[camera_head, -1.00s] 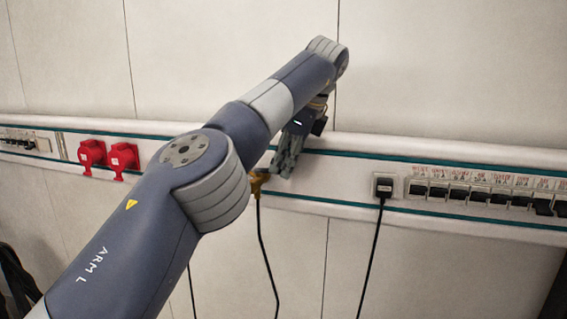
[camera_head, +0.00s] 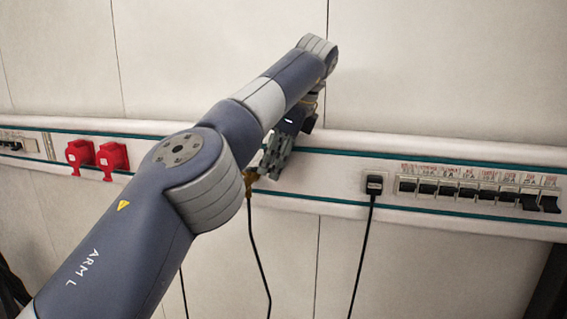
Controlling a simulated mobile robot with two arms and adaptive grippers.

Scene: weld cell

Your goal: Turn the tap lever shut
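A small brass-coloured fitting (camera_head: 250,181), which looks like the tap, sits at the lower edge of the wall rail, with a dark hose or cable hanging below it. My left arm reaches across it from the lower left and hides part of it and the rail behind. My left gripper (camera_head: 273,164) points down in front of the rail, just right of and above the brass fitting. I cannot tell whether it touches the fitting, and the lever is not clear. Its fingers are small and overlap in this view, so their opening is unclear. My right gripper is not in view.
The white rail (camera_head: 335,176) with green stripes runs across the wall. Two red sockets (camera_head: 95,156) are at left. A black plug (camera_head: 374,184) with a hanging cable is right of the gripper, then a row of black switches (camera_head: 470,190). The wall above is bare.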

